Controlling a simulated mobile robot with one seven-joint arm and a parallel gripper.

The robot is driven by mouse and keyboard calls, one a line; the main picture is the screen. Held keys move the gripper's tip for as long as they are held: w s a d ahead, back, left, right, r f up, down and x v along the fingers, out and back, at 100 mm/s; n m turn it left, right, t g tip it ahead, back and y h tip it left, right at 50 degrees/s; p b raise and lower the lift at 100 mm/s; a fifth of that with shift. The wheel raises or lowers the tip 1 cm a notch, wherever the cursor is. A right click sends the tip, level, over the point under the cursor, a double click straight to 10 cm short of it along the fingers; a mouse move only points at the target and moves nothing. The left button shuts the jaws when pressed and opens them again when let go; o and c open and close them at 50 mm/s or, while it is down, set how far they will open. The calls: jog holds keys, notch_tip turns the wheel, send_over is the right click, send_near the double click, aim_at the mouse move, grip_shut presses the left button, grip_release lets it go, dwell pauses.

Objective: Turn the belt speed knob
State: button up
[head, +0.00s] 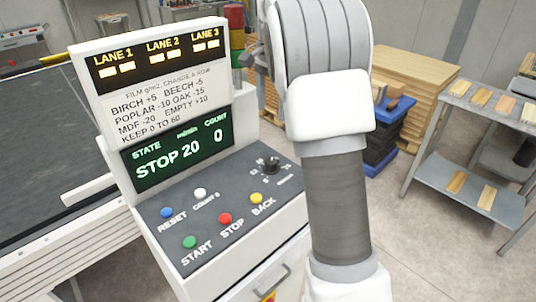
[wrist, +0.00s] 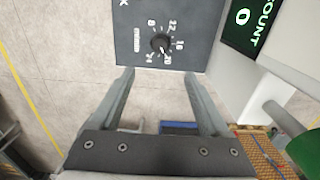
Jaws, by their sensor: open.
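The belt speed knob (head: 270,163) is a small black round knob at the right back of the dark control panel (head: 184,228). In the wrist view the knob (wrist: 160,43) sits inside a ring of white numbers, and its pale mark seems to point toward the 20. The display (head: 178,152) reads STOP, 20 m/min, count 0. My gripper (wrist: 158,78) is open and empty. In that picture its fingertips lie just below the panel's edge, with the knob above and between them, apart from it. The head view does not show my fingers.
Start (head: 190,242), stop (head: 225,219), back (head: 257,198), reset (head: 167,212) and count (head: 200,193) buttons share the panel. A lane sign (head: 155,70) stands above the display. Bare floor lies between.

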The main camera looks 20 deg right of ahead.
aim_at(271, 161)
notch_tip(271, 161, down, 18)
jog(key=shift+r, duration=0.2)
jog(key=shift+c, duration=0.2)
grip_shut()
dwell(0.4)
